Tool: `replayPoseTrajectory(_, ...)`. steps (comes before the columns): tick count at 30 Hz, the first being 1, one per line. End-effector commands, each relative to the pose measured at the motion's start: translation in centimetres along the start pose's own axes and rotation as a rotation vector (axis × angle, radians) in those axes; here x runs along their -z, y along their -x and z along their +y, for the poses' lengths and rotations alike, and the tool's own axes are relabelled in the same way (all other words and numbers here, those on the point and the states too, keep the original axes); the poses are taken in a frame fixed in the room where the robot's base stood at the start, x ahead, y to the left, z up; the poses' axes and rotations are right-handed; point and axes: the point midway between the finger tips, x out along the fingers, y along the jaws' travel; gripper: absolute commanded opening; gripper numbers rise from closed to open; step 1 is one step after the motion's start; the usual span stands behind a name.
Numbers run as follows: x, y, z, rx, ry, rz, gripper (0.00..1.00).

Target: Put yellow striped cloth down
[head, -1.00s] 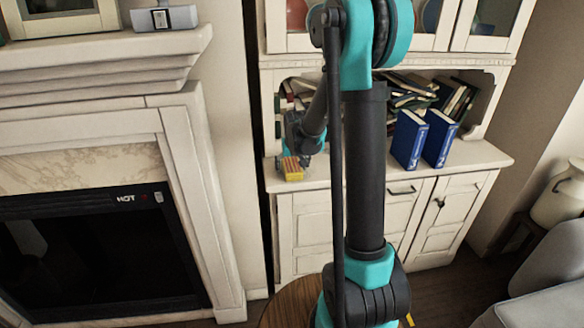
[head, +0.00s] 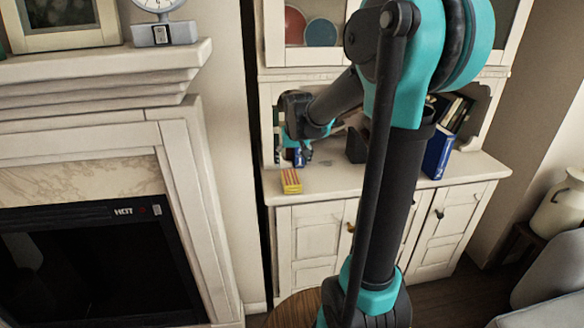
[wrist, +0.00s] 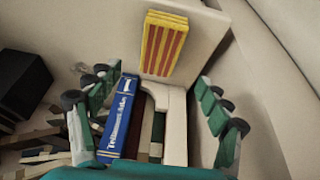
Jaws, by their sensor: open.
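The yellow striped cloth (head: 291,181) is a small yellow block-like bundle with red stripes. It lies on the left end of the cabinet's counter (head: 345,184), close to the front edge. It also shows at the top middle of the wrist view (wrist: 164,45), beyond my fingertips. My gripper (head: 300,154) is above and behind the cloth in the head view, apart from it. In the wrist view my gripper (wrist: 158,100) is open, its two fingers spread wide, with nothing held between them.
A blue book (wrist: 119,118) and other books stand below my open fingers in the wrist view. Another blue book (head: 438,152) stands farther right on the counter. The counter is clear right of the cloth. A fireplace mantel (head: 110,72) is at left.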

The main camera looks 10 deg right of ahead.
Motion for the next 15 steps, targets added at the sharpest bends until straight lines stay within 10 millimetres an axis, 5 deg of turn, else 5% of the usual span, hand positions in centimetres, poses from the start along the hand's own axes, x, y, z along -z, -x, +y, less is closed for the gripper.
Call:
replayPoseTrajectory(4,-0.7,0.7,0.2,0.000,0.000,-0.001,0.78)
replayPoseTrajectory(7,-3.3,1.0,0.8,-0.001,-0.001,-0.003,0.78)
replayPoseTrajectory(15,-17.7,1.0,3.2,0.001,-0.005,-0.014,0.78)
